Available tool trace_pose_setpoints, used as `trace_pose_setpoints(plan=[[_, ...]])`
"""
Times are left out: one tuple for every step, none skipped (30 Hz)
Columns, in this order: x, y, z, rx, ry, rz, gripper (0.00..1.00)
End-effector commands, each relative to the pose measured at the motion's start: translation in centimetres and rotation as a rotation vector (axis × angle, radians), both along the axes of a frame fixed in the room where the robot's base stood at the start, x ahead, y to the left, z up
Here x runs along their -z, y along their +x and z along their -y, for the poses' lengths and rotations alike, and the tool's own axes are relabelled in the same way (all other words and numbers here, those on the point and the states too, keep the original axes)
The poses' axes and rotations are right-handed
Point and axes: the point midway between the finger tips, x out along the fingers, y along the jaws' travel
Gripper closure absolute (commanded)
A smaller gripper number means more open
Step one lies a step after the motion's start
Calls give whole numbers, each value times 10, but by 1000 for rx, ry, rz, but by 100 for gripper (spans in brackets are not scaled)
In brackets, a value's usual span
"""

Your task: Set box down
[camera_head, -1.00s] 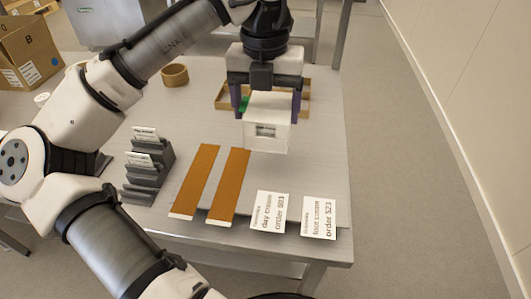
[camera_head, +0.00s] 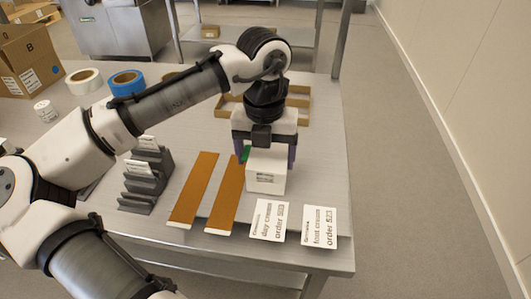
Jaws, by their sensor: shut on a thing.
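A white box (camera_head: 266,172) with a small printed label on its front is between the fingers of my gripper (camera_head: 264,152). My gripper points down and is shut on the box. The box is low, close to the table top (camera_head: 318,170), just behind the day cream card (camera_head: 270,220). I cannot tell whether its underside touches the table. A small green patch shows at the left finger.
The foot cream card (camera_head: 319,228) lies right of the day cream card. Two orange-brown strips (camera_head: 195,188) lie to the left, beside a grey stepped card holder (camera_head: 146,180). A shallow brown tray (camera_head: 298,100) is behind my gripper. Tape rolls (camera_head: 126,83) and a carton (camera_head: 28,62) are back left.

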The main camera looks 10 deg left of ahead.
Motion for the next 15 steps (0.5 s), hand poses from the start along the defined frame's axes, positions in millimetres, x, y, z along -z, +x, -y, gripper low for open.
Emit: trace_pose_setpoints(plan=[[2, 0, 0, 1, -1, 0, 42], [3, 0, 0, 1, -1, 0, 42], [3, 0, 0, 1, -1, 0, 18], [2, 0, 0, 1, 0, 0, 14], [2, 0, 0, 0, 0, 0, 10], [2, 0, 0, 1, 0, 0, 5], [2, 0, 0, 0, 0, 0, 1], [2, 0, 0, 1, 0, 0, 0], [2, 0, 0, 0, 0, 0, 0], [2, 0, 0, 0, 0, 0, 0], [2, 0, 0, 0, 0, 0, 0], [2, 0, 0, 0, 0, 0, 0], [2, 0, 0, 0, 0, 0, 0], [2, 0, 0, 0, 0, 0, 0], [1, 0, 0, 0, 1, 0, 0]])
